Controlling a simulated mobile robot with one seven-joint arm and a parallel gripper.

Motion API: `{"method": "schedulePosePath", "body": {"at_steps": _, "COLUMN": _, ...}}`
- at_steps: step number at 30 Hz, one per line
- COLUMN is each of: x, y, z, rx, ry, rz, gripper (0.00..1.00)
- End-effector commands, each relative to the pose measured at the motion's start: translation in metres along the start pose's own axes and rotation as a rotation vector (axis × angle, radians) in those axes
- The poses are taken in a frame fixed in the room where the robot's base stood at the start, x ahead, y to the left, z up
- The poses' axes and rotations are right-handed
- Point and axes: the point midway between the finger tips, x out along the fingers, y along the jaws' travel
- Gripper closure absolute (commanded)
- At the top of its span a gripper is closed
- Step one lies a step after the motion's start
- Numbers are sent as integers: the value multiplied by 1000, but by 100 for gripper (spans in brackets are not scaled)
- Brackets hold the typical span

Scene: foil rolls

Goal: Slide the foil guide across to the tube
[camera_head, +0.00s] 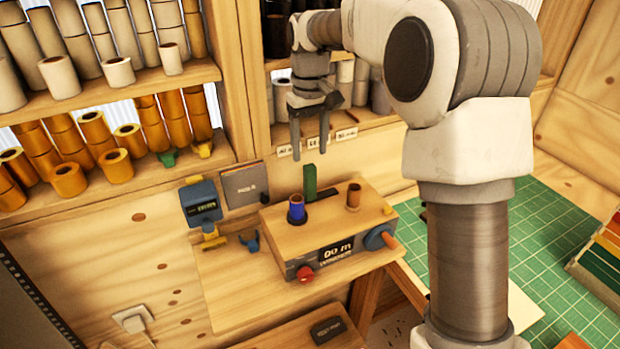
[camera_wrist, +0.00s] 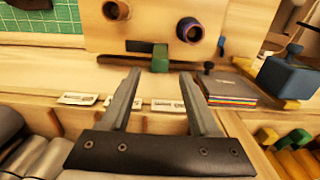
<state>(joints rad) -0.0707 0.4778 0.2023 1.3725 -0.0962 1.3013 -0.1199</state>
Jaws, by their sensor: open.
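The foil guide looks to be the upright green block (camera_head: 310,181) in a short dark slot on top of the wooden winder (camera_head: 331,222). It also shows in the wrist view (camera_wrist: 160,58), at the blue roll's end of the slot. A blue roll (camera_head: 297,211) stands at the winder's left. The tube looks to be the brown one (camera_head: 354,197) at its right; its open end shows in the wrist view (camera_wrist: 115,10). My gripper (camera_head: 310,147) is open and empty, pointing down above and behind the guide. Its fingers (camera_wrist: 160,77) are apart from the guide.
The winder has a red knob (camera_head: 304,274) and a blue crank wheel (camera_head: 378,237). A dark blue device (camera_head: 201,203) and a grey booklet (camera_head: 245,185) lie to its left. Shelves of rolls (camera_head: 100,130) stand behind. A green cutting mat (camera_head: 560,250) lies at right.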

Motion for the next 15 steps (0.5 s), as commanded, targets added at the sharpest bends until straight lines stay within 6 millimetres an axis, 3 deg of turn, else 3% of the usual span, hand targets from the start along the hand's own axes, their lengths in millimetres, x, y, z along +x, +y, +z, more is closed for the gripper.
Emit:
{"method": "schedulePosePath", "body": {"at_steps": 6, "x": 48, "y": 0, "z": 1, "rx": 0, "ry": -4, "rz": -2, "gripper": 38}}
{"method": "schedulePosePath", "body": {"at_steps": 15, "x": 85, "y": 0, "z": 1, "rx": 0, "ry": -1, "rz": 0, "gripper": 38}}
